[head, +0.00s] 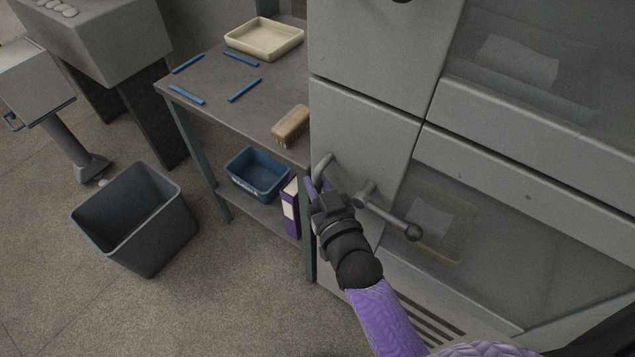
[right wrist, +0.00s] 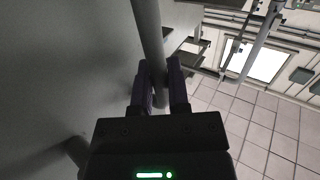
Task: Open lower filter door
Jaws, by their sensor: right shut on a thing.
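The lower filter door (head: 365,130) is a grey panel on the machine front and appears flush with its frame. A curved grey bar handle (head: 321,164) stands near its left edge. A lever (head: 388,214) with a dark ball knob sits to the right of the handle. My right gripper (head: 318,188) is shut on the bar handle and partly hides it. In the right wrist view the grey bar (right wrist: 148,35) runs down between the two purple fingers (right wrist: 158,90). My left gripper is not in view.
A workbench (head: 205,72) with a cream tray (head: 264,38), a brush (head: 291,126) and several blue sticks adjoins the machine's left side. Its lower shelf holds a blue bin (head: 257,174) and a purple binder (head: 291,208). A grey waste bin (head: 136,220) stands on open floor.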

